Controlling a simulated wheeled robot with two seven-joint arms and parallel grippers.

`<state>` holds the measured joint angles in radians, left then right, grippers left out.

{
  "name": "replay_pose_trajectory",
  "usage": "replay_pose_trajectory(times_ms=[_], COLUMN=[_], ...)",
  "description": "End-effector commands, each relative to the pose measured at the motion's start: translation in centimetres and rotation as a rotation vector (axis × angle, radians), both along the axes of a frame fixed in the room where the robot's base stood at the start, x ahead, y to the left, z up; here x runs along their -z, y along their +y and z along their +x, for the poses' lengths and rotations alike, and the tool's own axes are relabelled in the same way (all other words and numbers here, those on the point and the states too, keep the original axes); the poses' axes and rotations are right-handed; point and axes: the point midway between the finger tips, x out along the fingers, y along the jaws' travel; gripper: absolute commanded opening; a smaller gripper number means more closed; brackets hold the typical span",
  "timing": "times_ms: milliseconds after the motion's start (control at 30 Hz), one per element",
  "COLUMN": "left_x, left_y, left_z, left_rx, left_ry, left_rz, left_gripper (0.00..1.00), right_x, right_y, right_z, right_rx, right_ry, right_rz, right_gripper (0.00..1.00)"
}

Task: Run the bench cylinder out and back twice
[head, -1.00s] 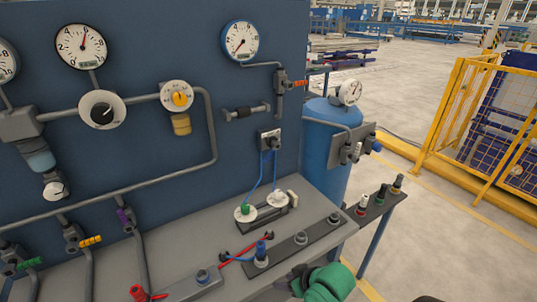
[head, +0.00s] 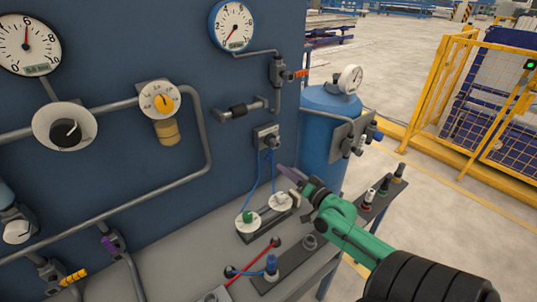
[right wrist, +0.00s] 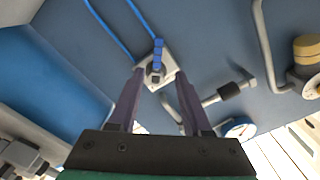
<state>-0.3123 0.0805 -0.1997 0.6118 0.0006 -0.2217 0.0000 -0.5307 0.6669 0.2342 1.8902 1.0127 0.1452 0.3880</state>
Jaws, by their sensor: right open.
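A dark bar-like unit (head: 262,231) lies on the bench, with a green-topped white dial (head: 249,217) and a plain white dial (head: 281,201) on it; it looks like the cylinder. Blue hoses link the dials to a small valve block (head: 267,138) on the blue panel. My right gripper (head: 287,182) is open and empty, above the bench just right of the dials. In the right wrist view, the valve block (right wrist: 155,72) shows beyond and between the open fingertips (right wrist: 159,76), apart from them. The unit's right end is partly hidden behind my gripper. My left gripper is not in view.
A blue tank (head: 325,125) with a gauge stands right of the panel. A strip with a blue fitting (head: 271,265) and a red hose (head: 250,259) lie on the bench. A side shelf (head: 375,205) holds several fittings. A yellow fence (head: 450,105) stands beyond.

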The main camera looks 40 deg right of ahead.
Motion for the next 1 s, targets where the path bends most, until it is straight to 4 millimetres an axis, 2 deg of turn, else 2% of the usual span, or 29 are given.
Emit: replay_pose_trajectory(times_ms=[67, 167, 300, 400, 533, 767, 800, 900, 1000], left_x=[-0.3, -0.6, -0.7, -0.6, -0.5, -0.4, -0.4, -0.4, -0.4], left_y=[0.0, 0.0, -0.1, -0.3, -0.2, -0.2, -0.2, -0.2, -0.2], left_z=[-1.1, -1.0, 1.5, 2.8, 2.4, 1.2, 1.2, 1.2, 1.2], left_rx=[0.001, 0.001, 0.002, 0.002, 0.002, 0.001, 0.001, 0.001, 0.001], left_ry=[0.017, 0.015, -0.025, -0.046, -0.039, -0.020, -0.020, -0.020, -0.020], left_rz=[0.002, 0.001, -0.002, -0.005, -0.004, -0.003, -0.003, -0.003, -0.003], left_gripper=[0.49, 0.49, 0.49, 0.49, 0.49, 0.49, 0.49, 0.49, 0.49], right_x=[-0.5, -0.5, -0.4, -0.1, -0.2, -0.1, -0.1, -0.1, -0.1], right_y=[-0.1, -0.1, -0.2, -0.1, -0.1, -0.1, -0.1, -0.1, -0.1], right_z=[1.9, 4.2, 7.2, 8.6, 9.5, 9.5, 9.5, 9.5, 9.5], right_rx=[0.000, -0.001, -0.001, -0.002, -0.001, -0.002, -0.002, -0.002, -0.002], right_ry=[-0.006, -0.005, -0.003, -0.001, 0.000, 0.001, 0.001, 0.001, 0.001], right_rz=[0.000, -0.001, -0.003, -0.002, -0.001, -0.002, -0.002, -0.002, -0.002], right_gripper=[0.49, 0.49, 0.49, 0.49, 0.49, 0.49, 0.33, 0.00, 0.00])
